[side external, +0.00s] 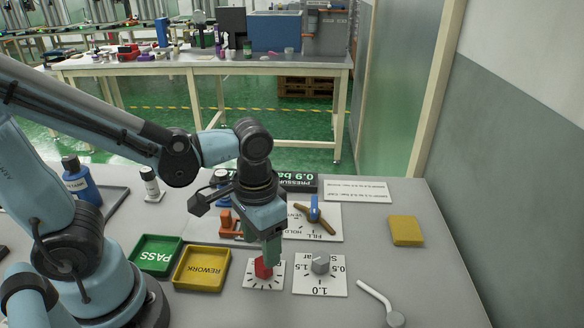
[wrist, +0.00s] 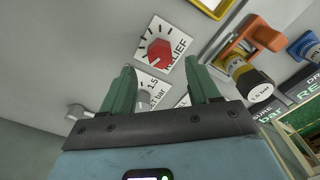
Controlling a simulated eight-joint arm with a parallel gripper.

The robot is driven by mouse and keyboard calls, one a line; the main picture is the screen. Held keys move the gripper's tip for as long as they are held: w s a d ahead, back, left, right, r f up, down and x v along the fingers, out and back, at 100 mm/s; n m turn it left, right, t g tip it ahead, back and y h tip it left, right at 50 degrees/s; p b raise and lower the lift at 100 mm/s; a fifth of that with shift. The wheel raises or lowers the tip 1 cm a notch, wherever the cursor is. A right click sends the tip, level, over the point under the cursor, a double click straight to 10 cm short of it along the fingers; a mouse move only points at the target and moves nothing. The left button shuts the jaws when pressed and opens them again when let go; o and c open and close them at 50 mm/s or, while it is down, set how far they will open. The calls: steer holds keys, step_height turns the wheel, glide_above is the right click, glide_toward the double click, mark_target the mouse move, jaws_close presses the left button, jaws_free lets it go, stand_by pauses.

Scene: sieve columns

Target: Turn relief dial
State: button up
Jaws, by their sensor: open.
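The relief dial is a red knob (side external: 263,270) on a white plate with black tick marks, at the front of the grey table. In the wrist view the red knob (wrist: 158,53) sits beside the word RELIEF. My gripper (side external: 270,257) points down directly over the knob, and one finger hides part of it in the side view. In the wrist view my gripper (wrist: 159,66) has its two green fingers spread wide and nothing between them but the view of the plates. The knob shows just beyond the fingertips; contact cannot be told.
A grey knob (side external: 320,265) on a bar-scale plate stands close to the right. A yellow REWORK tray (side external: 202,287) and green PASS tray (side external: 155,271) lie to the left.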

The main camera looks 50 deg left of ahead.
mark_target(262, 263)
steer(key=shift+f, duration=2.25)
steer(key=c, duration=1.1)
steer(key=shift+o, duration=0.2)
steer(key=shift+m, duration=2.1)
steer(key=o, duration=1.1)
steer(key=shift+c, duration=0.2)
steer(key=shift+r, duration=0.15)
